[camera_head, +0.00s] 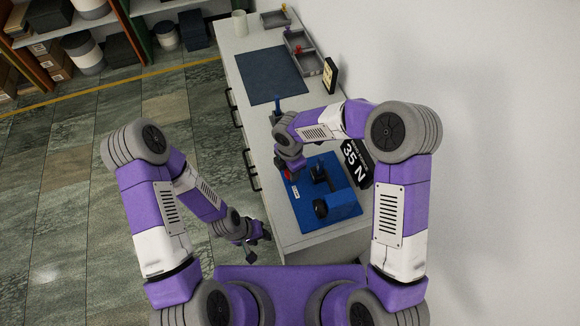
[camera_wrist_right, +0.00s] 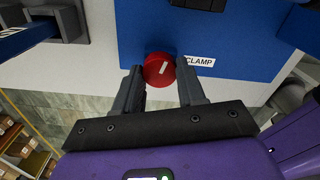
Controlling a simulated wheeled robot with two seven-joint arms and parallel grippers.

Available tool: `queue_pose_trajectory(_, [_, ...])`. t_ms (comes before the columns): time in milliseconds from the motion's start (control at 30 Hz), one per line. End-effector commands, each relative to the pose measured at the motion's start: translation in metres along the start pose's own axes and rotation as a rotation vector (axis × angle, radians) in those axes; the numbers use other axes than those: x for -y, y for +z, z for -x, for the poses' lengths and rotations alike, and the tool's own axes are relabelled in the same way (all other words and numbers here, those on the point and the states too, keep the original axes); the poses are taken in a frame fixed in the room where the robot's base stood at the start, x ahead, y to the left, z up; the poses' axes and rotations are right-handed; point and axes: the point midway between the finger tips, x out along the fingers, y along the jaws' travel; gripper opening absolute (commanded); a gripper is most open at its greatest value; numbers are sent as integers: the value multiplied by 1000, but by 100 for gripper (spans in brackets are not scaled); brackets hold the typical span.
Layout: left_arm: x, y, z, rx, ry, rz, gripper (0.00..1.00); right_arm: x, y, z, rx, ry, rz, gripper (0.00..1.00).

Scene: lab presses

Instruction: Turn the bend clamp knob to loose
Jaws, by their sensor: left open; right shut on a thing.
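The red clamp knob (camera_wrist_right: 159,71) is round with a white pointer line. It sits at the edge of the blue panel (camera_wrist_right: 225,25), beside a white label (camera_wrist_right: 199,61) reading CLAMP. My right gripper (camera_wrist_right: 160,84) is shut on the knob, one finger on each side. In the head view the knob (camera_head: 288,175) shows as a small red patch below the right wrist. The blue bend fixture (camera_head: 344,205) stands on the same blue panel. My left gripper (camera_head: 252,243) is open and empty, low beside the bench's left side.
A black sign (camera_head: 355,163) reading 35 N stands behind the fixture. A dark blue mat (camera_head: 270,75), grey trays (camera_head: 305,60) and a white cup (camera_head: 239,23) are farther along the bench. The floor to the left is clear; a wall bounds the right.

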Motion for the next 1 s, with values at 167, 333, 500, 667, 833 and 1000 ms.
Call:
queue_pose_trajectory(167, [-3,0,7,0,0,0,43,-1,0,2,0,3,131,9])
queue_pose_trajectory(333, [-4,0,11,0,0,0,43,-1,0,2,0,4,225,9])
queue_pose_trajectory(500, [-5,1,13,0,0,0,43,-1,0,2,1,4,283,9])
queue_pose_trajectory(667, [-5,1,13,0,0,0,43,-1,0,1,1,4,308,9])
queue_pose_trajectory(833, [-5,1,14,0,0,0,43,-1,0,1,1,4,317,9])
queue_pose_trajectory(1000, [-5,1,13,0,0,0,43,-1,0,1,2,4,318,9])
